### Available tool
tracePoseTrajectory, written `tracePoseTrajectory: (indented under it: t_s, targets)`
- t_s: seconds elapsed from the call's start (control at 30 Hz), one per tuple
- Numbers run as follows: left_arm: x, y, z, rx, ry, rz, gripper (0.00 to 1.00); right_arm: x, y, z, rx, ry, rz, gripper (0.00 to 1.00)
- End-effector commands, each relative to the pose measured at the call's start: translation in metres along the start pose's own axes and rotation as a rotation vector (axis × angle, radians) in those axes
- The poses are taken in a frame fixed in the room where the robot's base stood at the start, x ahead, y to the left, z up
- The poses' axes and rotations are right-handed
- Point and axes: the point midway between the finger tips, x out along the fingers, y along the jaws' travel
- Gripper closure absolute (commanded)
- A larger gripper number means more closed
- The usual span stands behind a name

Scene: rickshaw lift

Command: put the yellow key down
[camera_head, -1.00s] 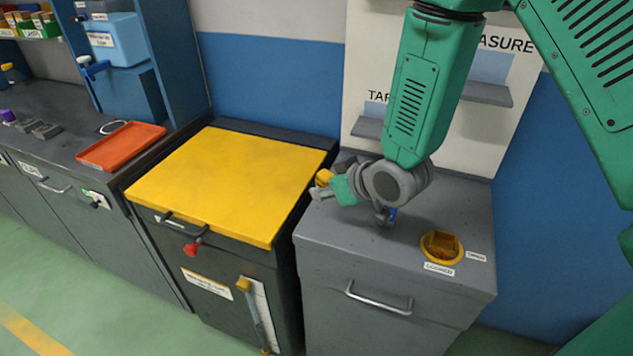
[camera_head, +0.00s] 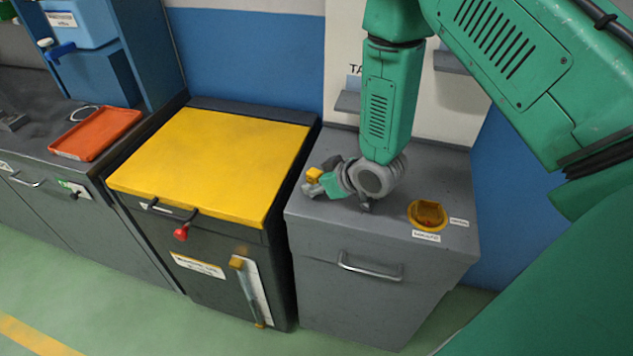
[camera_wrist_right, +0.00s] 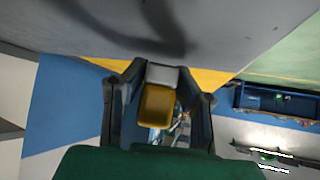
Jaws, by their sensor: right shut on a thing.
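The yellow key (camera_head: 314,174) shows as a small yellow block at the tips of my right gripper (camera_head: 318,181), just above the left part of the grey cabinet's top. In the right wrist view the yellow key (camera_wrist_right: 157,104) sits between the two dark fingers of my right gripper (camera_wrist_right: 158,100), which is shut on it. A grey end of the held piece shows beyond the yellow part. I cannot tell whether the key touches the cabinet top. My left gripper is not in view.
The grey cabinet (camera_head: 345,290) has a round yellow-rimmed socket (camera_head: 428,214) at its right. An orange tray (camera_head: 95,134) lies on the far-left counter. The grey top's front is clear.

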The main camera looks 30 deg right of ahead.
Motion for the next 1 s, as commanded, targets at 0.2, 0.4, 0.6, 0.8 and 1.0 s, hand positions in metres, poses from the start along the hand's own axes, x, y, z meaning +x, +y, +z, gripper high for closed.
tracePoseTrajectory:
  t_s: [0.2, 0.4, 0.6, 0.8, 1.0]
  targets:
    - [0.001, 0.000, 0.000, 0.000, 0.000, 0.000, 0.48, 0.001, 0.010, 0.006, 0.011, 0.003, -0.004, 1.00]
    - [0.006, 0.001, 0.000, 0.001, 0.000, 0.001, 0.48, 0.006, 0.012, 0.011, 0.012, 0.002, -0.004, 1.00]
    - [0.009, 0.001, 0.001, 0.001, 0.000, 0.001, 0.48, 0.010, 0.008, 0.015, 0.008, -0.010, 0.003, 1.00]
    - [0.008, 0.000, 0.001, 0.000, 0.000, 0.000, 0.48, 0.010, 0.005, 0.017, 0.007, -0.015, -0.002, 0.55]
    - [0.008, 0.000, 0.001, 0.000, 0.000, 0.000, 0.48, 0.010, 0.006, 0.018, 0.011, -0.014, -0.006, 0.55]
